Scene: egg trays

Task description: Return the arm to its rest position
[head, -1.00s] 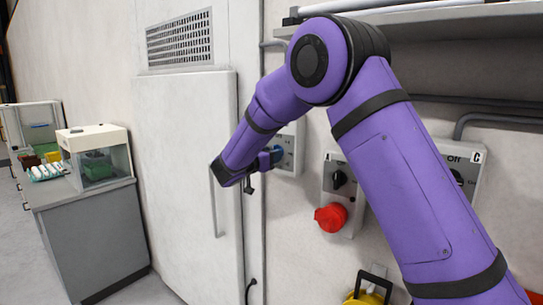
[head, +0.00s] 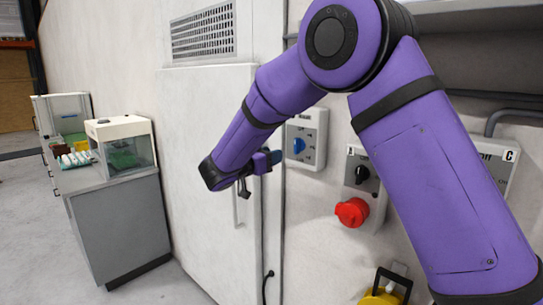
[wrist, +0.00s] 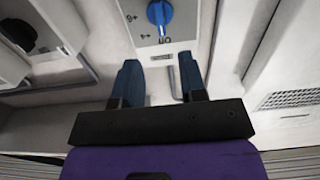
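My purple arm reaches from the right of the head view, bends at the top and comes down toward the wall. My gripper (wrist: 160,76) is open and empty in the wrist view, its two blue fingers apart. In the head view my gripper (head: 271,158) is small and seen from the side, in front of the white door's right edge. A blue knob (head: 299,146) on a grey-white switch box is just right of it. In the wrist view the blue knob (wrist: 158,12) lies beyond the fingertips, not between them.
A tall white door (head: 210,150) with a handle stands behind my gripper. Right are a red plug (head: 351,212) and a yellow object (head: 379,296). A grey cabinet (head: 125,230) with a glass-fronted box (head: 125,150) stands left, with open floor farther left.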

